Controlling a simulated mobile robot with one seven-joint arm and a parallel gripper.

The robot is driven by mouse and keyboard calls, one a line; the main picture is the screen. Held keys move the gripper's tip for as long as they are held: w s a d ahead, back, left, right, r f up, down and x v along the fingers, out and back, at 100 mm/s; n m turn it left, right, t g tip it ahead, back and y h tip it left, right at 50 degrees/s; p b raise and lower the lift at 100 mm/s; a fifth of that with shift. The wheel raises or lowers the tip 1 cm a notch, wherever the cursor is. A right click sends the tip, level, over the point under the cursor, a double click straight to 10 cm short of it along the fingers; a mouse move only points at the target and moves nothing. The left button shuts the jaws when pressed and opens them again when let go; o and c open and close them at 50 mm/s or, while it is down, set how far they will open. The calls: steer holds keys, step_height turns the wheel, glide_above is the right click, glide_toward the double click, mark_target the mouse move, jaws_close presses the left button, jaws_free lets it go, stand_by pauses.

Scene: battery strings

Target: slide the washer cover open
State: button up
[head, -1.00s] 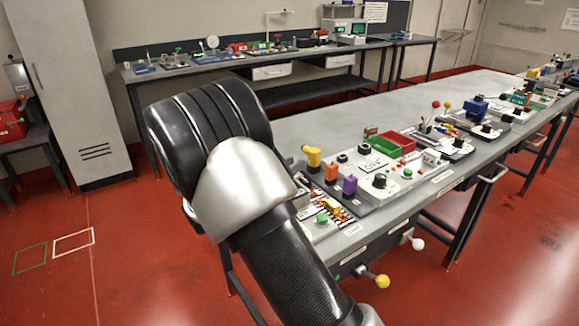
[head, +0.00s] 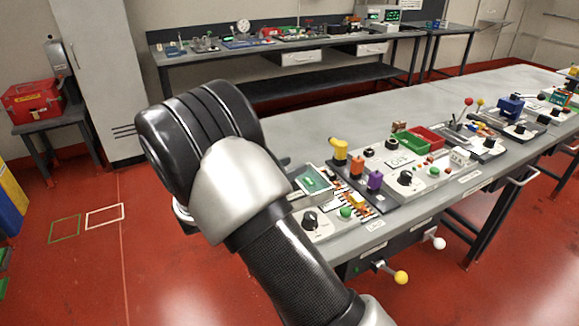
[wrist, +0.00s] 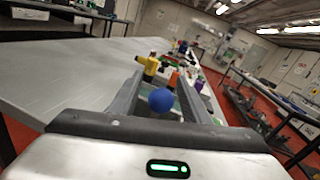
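My gripper (wrist: 160,84) is open in the wrist view, its two fingers apart. A blue ball (wrist: 161,100) shows between the fingers, with gaps on both sides; I cannot tell its depth. I cannot make out the washer cover with certainty. A green-framed panel (head: 314,180) sits on the near end of the bench beside my arm in the head view. Below it are a black knob (head: 310,220) and a green button (head: 346,212). My arm hides the bench to the left of the panel, and my gripper is hidden in the head view.
The grey bench (head: 350,122) carries several devices along its front edge. A yellow part (head: 339,150), an orange block (head: 357,166) and a purple block (head: 375,181) stand upright near my arm. A yellow-ended handle (head: 400,277) sticks out below the edge. The left floor is mostly clear.

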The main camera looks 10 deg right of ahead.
steer(key=p+v, duration=0.1)
steer(key=v, duration=1.6)
steer(key=shift+p, duration=0.3)
steer(key=shift+s+a, duration=0.1)
